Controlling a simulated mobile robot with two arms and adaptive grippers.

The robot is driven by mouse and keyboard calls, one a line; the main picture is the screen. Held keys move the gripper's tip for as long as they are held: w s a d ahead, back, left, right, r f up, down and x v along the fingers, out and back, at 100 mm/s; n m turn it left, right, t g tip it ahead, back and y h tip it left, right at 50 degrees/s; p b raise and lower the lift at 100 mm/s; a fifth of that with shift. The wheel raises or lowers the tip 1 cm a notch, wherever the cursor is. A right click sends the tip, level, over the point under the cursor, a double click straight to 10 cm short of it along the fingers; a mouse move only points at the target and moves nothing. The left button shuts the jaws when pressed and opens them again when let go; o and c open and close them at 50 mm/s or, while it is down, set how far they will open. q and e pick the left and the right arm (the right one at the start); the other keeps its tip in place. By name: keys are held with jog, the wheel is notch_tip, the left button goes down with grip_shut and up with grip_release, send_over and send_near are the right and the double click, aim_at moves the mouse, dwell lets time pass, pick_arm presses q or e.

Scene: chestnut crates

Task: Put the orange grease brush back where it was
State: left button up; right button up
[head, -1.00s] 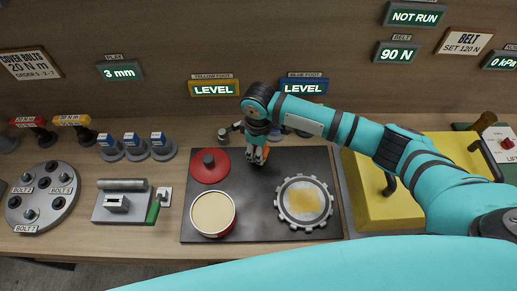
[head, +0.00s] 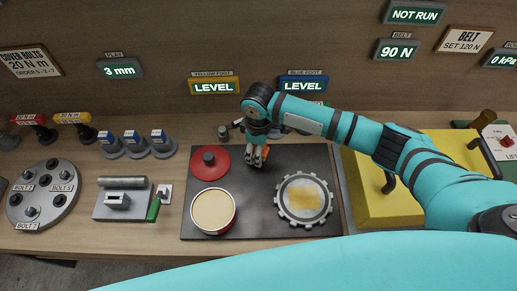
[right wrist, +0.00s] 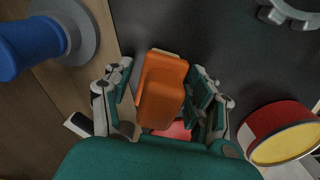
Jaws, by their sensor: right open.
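The orange grease brush (right wrist: 162,88) lies between the spread fingers of my right gripper (right wrist: 164,100) in the right wrist view, with gaps visible beside it. In the head view, a bit of the orange brush (head: 266,152) shows at my right gripper (head: 257,158), near the back of the dark mat (head: 260,225). My right gripper is open around the brush. Its bristles are not clearly seen. The grease can (head: 213,210), red with pale yellow grease, stands at the mat's front left. My left gripper is out of view.
A red lid (head: 209,163) lies left of the gripper. A toothed grey gear (head: 304,200) with a grease patch lies to the right. A yellow block (head: 385,205) stands right of the mat. A blue-topped piece (right wrist: 28,45) stands near the gripper.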

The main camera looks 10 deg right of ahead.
notch_tip(320, 180, up, 12)
jog(key=shift+r+b, duration=0.1)
jog(key=shift+b, duration=0.75)
